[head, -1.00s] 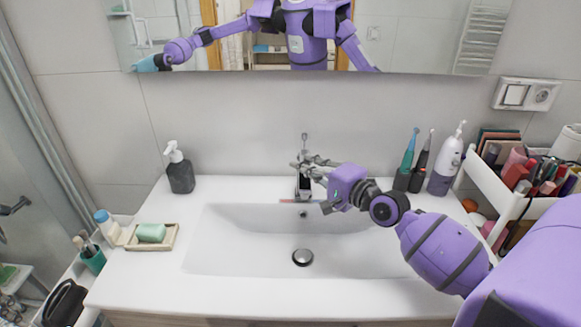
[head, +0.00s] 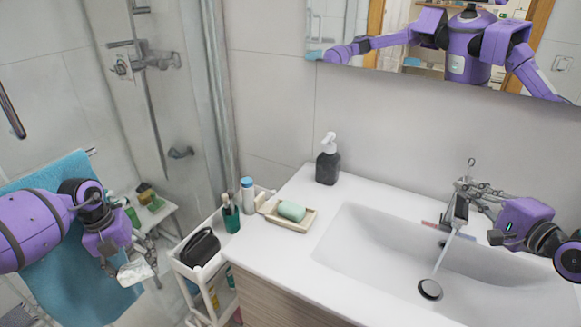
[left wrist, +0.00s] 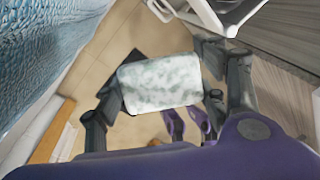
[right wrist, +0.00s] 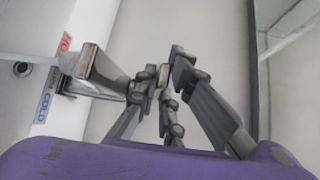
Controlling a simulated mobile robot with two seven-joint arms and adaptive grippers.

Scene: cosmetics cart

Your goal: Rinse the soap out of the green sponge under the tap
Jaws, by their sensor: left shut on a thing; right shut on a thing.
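My left gripper (head: 134,262) is shut on the green sponge (head: 138,273), out to the left of the washbasin, in front of a blue towel. In the left wrist view the sponge (left wrist: 158,84) is mottled with white foam, which covers much of its pale green, and lies between the fingers. My right gripper (head: 466,190) is shut at the lever of the tap (head: 459,212) above the back of the basin (head: 345,255). A stream of water (head: 443,252) falls from the spout to the drain. The tap also shows in the right wrist view (right wrist: 101,74).
A soap dish (head: 272,217) with a green bar and a dark pump bottle (head: 327,165) stand on the counter's left. A narrow cart (head: 190,271) with a black case stands between the left gripper and the counter. The basin holds no objects.

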